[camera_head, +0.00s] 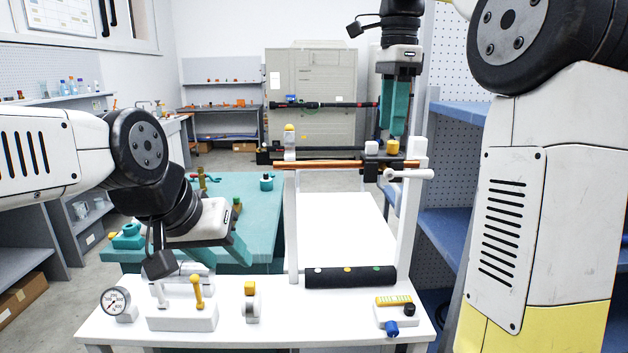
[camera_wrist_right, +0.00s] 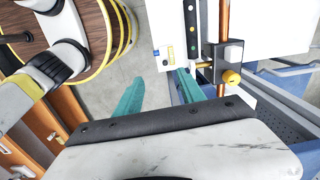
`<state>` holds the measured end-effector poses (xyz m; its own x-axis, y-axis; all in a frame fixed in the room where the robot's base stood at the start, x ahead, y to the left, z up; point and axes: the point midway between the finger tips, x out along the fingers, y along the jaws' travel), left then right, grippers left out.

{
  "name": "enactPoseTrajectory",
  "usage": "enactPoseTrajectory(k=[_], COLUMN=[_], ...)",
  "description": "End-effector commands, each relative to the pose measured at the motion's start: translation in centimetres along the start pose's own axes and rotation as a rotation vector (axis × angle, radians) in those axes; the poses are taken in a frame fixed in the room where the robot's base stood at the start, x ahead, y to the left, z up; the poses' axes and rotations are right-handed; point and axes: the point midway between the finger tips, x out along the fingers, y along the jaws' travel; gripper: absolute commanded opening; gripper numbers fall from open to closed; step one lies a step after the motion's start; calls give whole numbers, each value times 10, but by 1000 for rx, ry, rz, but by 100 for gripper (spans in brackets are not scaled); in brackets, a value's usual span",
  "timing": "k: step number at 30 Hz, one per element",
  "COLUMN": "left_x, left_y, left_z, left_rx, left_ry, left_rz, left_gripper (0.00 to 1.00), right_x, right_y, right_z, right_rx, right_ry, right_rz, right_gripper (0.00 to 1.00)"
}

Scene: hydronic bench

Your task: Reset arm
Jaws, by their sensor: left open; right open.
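My right gripper (camera_head: 394,130) hangs fingers down at the upper right, over the copper pipe (camera_head: 340,165) and the yellow-capped fitting (camera_head: 393,147). Its two teal fingers are apart with nothing between them in the right wrist view (camera_wrist_right: 158,90). My left gripper (camera_head: 238,252) points down at the left, above the rear of the white bench (camera_head: 270,330). It is open; one teal finger shows clearly, and I see nothing held. The rest of it blends with the teal table (camera_head: 262,205) behind.
The bench front carries a gauge (camera_head: 116,302), a yellow-handled valve (camera_head: 198,292), a yellow-topped fitting (camera_head: 251,300), a black sleeve (camera_head: 350,276) and a small block with a blue knob (camera_head: 392,328). A white upright frame (camera_head: 412,220) holds the pipe. Blue shelving (camera_head: 450,235) stands close at the right.

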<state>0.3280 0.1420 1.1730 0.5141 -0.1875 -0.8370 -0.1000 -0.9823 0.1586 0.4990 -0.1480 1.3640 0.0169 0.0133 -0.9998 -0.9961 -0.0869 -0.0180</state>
Motion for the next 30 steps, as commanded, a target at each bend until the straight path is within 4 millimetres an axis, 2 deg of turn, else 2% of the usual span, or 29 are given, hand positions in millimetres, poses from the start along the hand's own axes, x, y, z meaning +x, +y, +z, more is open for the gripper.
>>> enactPoseTrajectory(k=[10, 17, 23, 27, 30], left_x=[0, 0, 0, 0, 0], left_y=[0, 0, 0, 0, 0], left_z=[0, 0, 0, 0, 0], left_rx=[0, 0, 0, 0, 0], left_ry=[-1, -1, -1, -1, -1], left_rz=[0, 0, 0, 0, 0], left_gripper=[46, 46, 46, 46, 46], right_x=[17, 40, 82, 124, 152], right_y=[19, 46, 93, 130, 151], right_z=[-10, -14, -8, 3, 10], right_rx=[-208, -469, -840, -1134, -1296], right_ry=[-44, -66, -21, 87, 174], right_rz=[-67, -171, -333, -447, -497], right_gripper=[47, 47, 47, 47, 47])
